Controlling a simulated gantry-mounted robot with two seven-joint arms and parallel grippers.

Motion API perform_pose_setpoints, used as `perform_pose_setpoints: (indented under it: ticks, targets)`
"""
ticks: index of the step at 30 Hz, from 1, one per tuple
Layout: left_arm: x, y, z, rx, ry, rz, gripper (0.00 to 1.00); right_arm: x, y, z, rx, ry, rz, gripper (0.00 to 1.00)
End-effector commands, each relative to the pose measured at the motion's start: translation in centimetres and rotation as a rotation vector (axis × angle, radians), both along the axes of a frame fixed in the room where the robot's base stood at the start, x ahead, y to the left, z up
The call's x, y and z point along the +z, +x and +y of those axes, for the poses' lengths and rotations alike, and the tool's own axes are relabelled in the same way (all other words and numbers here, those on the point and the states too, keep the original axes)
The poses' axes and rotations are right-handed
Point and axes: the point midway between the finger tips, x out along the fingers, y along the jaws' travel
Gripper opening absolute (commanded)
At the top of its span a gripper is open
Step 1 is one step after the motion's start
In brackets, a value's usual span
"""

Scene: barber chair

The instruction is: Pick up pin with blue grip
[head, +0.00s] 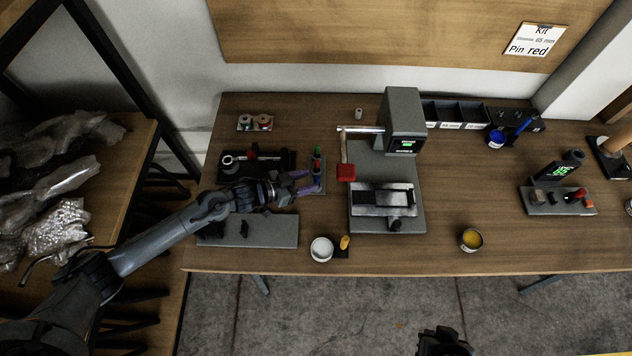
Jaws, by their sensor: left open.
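My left gripper (305,183) reaches in from the left with its purple fingers apart, at the small pin stand (312,189). A pin with a green top (317,150) and a pin with a red grip (316,164) stand upright at the stand, just beyond the fingers. I cannot make out a blue grip for certain; the purple fingers cover part of the stand. I cannot tell whether the fingers touch anything. A dark part at the bottom edge seems to be my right gripper (444,342), away from the table; its jaws are unclear.
A grey press (404,122) with a red-ended lever stands right of the gripper. A white pot (321,249) and a yellow pot (471,239) stand near the front edge. A blue pot (496,138) is at the back right. Free tabletop lies right of the press.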

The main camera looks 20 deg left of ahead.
Motion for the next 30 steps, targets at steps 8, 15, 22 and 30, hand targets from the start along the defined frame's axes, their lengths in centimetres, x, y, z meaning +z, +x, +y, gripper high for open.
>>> perform_pose_setpoints:
  ticks: [8, 15, 22, 30]
  targets:
    - [-1.3, 2.5, -2.1, 0.0, -0.001, -0.002, 0.46, -0.5, 0.1, 0.1, -0.003, 0.006, -0.002, 0.0]
    - [-1.5, 2.9, -2.4, -0.001, 0.0, 0.0, 0.46, -0.5, 0.1, 0.2, -0.007, 0.009, -0.003, 0.0]
    - [-1.5, 2.9, -2.4, -0.001, 0.0, -0.001, 0.28, -0.5, 0.1, 0.2, -0.006, 0.01, -0.004, 0.0]
    - [-1.5, 2.9, -2.4, 0.0, 0.0, -0.001, 0.0, -0.5, 0.1, 0.2, -0.005, 0.009, -0.004, 0.0]
